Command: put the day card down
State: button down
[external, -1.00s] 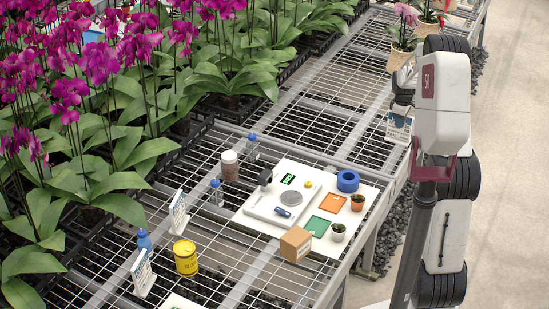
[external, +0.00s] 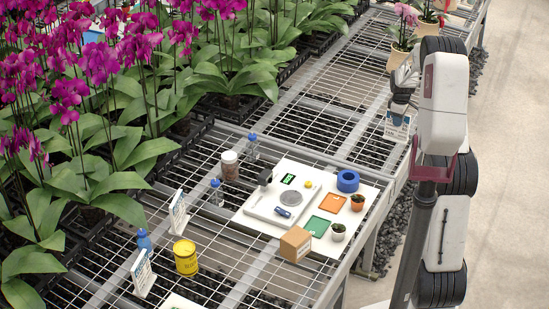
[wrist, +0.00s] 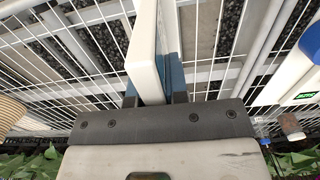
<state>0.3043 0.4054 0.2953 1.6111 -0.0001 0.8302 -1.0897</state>
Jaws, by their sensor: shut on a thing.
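The day card (external: 397,127), a small white stand with print on its face, is at the right side of the wire bench in the external view. My gripper (external: 401,103) is above it and shut on it. In the wrist view the white card (wrist: 146,50) stands between the blue fingertips of my gripper (wrist: 155,82), over the wire mesh. I cannot tell whether its lower edge touches the mesh. Two similar white cards, one (external: 179,213) and another (external: 142,274), stand at the left of the bench.
A white board (external: 249,226) holds a scale, a blue ring (external: 348,180), small pots and coloured cards. A cardboard box (external: 295,244) and a yellow tin (external: 185,257) stand nearer. Potted orchids (external: 402,58) stand behind the held card. Mesh around it is mostly bare.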

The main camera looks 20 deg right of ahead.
jog(key=w+d+f, duration=0.1)
jog(key=w+d, duration=0.2)
jog(key=w, duration=0.9)
jog(key=shift+d, duration=0.35)
jog(key=shift+f, duration=0.1)
jog(key=shift+s+f, duration=0.1)
jog(key=shift+f, duration=1.65)
jog(key=shift+f, duration=0.15)
jog(key=c, duration=1.1)
grip_release()
jog(key=shift+r, duration=6.15)
